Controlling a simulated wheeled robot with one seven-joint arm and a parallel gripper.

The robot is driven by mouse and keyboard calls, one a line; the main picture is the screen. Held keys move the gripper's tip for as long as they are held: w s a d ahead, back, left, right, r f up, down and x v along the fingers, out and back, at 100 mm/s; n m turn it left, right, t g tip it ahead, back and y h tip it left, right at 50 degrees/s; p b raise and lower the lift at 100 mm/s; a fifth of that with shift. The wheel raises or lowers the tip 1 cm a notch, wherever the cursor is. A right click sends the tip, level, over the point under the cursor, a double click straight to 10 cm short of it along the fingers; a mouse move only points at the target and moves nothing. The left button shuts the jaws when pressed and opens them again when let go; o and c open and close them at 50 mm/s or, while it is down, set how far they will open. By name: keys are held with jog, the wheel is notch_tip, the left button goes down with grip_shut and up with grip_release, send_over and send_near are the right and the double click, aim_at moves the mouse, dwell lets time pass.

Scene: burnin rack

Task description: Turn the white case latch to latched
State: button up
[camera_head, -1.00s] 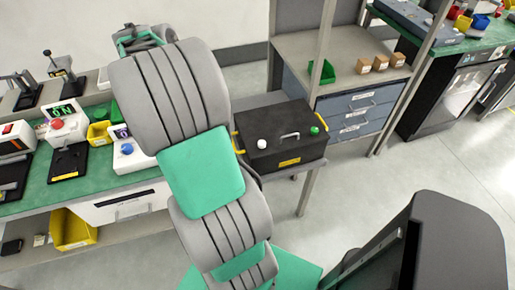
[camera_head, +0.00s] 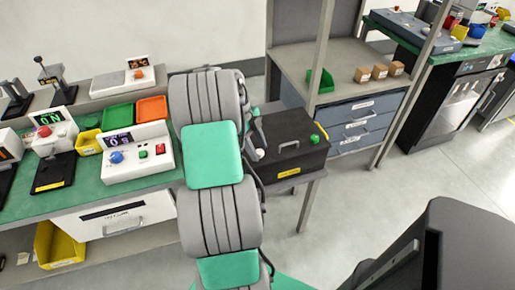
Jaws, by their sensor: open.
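The black case (camera_head: 290,160) stands on a grey shelf between the benches, with a handle (camera_head: 289,146) on its lid and a yellow label on its front. The white case latch (camera_head: 259,154) is a small white knob at the left of the case's front edge. A green knob (camera_head: 314,139) sits at the right of that edge. My gripper (camera_head: 257,134) is only partly visible, just behind the white latch at the case's left side; my arm hides much of it. It is open, and I cannot tell whether it touches the latch.
A rack post (camera_head: 318,90) rises close to the case's right. Cardboard boxes (camera_head: 378,71) and a green bin (camera_head: 319,80) stand behind.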

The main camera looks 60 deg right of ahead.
grip_shut()
dwell(0.4)
dwell(0.4)
jog(key=n+h+b, duration=0.1)
jog(key=n, duration=0.1)
jog(key=n+b, duration=0.1)
jog(key=n, duration=0.1)
jog(key=shift+a+f+n+h, duration=0.1)
jog(key=shift+a+n+h, duration=0.05)
jog(key=shift+n+h, duration=0.2)
jog(key=n+h, duration=0.1)
jog(key=n, duration=0.1)
jog(key=n+t+b, duration=0.1)
jog(key=n, duration=0.1)
jog(key=shift+s+a+n+h, duration=0.15)
jog(key=shift+n+h, duration=0.1)
jog(key=shift+h, duration=0.1)
jog(key=n+t, duration=0.1)
jog(key=n, duration=0.1)
jog(key=n+b, duration=0.1)
jog(key=n, duration=0.1)
jog(key=shift+s+a+t+h, duration=0.1)
jog(key=shift+s+t+h, duration=0.05)
jog(key=shift+t+h, duration=0.2)
jog(key=shift+s+n+t+b, duration=0.15)
jog(key=shift+n+t, duration=0.3)
jog(key=shift+n, duration=0.75)
jog(key=shift+n+t+b, duration=0.2)
jog(key=shift+n+t, duration=0.2)
jog(key=shift+n, duration=0.8)
